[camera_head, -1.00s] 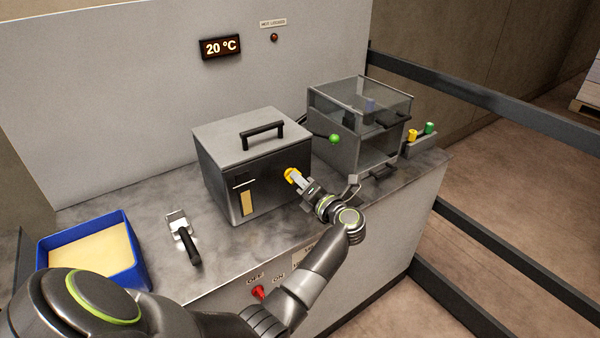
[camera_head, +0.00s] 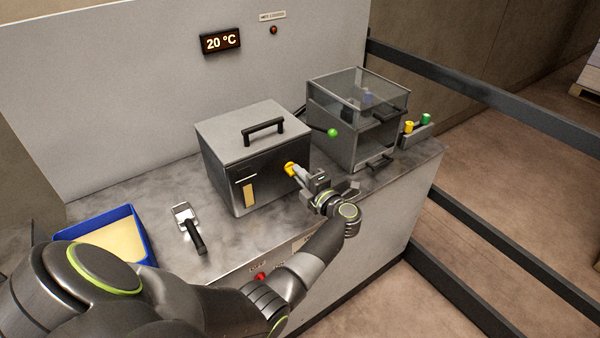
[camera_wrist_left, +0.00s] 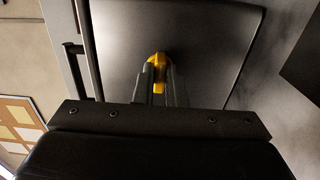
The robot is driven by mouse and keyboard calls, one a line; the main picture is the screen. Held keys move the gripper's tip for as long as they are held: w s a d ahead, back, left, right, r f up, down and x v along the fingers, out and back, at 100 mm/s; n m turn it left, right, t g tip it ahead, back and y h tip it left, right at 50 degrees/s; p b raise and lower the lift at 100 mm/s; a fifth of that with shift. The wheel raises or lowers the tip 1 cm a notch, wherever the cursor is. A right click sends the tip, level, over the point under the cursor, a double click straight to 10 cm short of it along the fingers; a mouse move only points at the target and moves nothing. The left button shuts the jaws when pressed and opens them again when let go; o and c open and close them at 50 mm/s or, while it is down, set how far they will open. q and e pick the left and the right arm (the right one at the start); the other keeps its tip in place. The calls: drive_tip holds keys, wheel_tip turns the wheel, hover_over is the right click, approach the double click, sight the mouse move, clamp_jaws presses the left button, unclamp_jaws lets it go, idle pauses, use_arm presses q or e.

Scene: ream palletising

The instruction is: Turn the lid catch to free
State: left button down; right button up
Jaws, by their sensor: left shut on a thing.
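The grey metal box (camera_head: 232,181) with a lid and a black bar handle (camera_head: 263,132) on top stands on the worktop. My left gripper (camera_head: 299,172) is shut on the yellow catch. In the left wrist view the catch (camera_wrist_left: 158,59) shows between and above the fingertips of the left gripper (camera_wrist_left: 158,75), against the dark face of the box. The fingers hide part of the catch. My right gripper is not in view.
A clear-walled case (camera_head: 340,126) with a green knob (camera_head: 332,133) stands right of the box. Yellow and green pieces sit in a small holder (camera_head: 416,137). A blue tray (camera_head: 137,229) and a black-handled tool (camera_head: 188,228) lie left. A display (camera_head: 220,42) reads 20 °C.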

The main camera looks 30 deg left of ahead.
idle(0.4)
use_arm(q)
drive_tip(key=c, duration=1.5)
unclamp_jaws()
